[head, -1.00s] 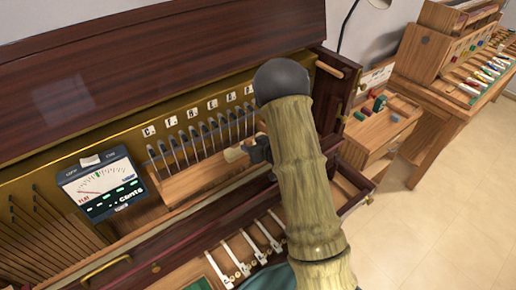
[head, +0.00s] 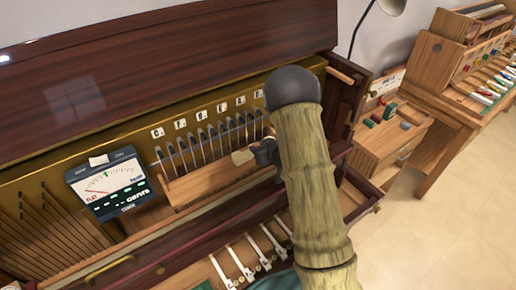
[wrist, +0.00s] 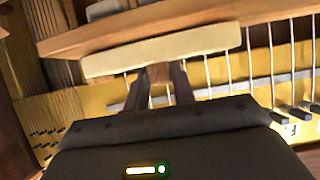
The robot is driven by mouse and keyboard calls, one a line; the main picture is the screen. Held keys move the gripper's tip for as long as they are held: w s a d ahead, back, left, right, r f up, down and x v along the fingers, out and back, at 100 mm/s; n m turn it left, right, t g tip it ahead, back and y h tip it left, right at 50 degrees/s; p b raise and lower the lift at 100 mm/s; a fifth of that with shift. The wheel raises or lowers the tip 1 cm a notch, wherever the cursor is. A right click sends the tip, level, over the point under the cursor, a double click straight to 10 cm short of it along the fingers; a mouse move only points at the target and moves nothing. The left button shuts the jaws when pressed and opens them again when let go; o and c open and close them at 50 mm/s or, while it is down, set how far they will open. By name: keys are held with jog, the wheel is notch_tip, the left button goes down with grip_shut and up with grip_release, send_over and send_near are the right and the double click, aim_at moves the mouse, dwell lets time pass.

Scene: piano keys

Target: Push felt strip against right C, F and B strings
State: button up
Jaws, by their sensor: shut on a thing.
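My gripper (wrist: 160,92) is shut on the wooden handle (wrist: 160,74) of the cream felt strip (wrist: 165,50). In the wrist view the strip lies crosswise over several strings (wrist: 227,75), just beside the wooden rail (wrist: 130,30). I cannot tell whether the felt touches them. In the head view the cream end of the strip (head: 243,157) shows left of my gripper (head: 262,153), near the right part of the string row (head: 215,138). Letter plates (head: 181,124) stand above the row; most letters are blurred. My arm hides the row's right end.
A tuning meter (head: 107,186) stands left of the strings. A wooden rail (head: 212,181) runs below them. White levers (head: 262,250) lie in front. A wooden box with coloured blocks (head: 385,128) stands to the right, with a bench beyond. Open floor (head: 460,230) lies at lower right.

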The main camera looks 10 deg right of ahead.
jog(key=shift+s+r+p, duration=0.1)
jog(key=shift+r+p, duration=0.6)
jog(key=shift+r, duration=0.65)
jog(key=shift+f, duration=0.1)
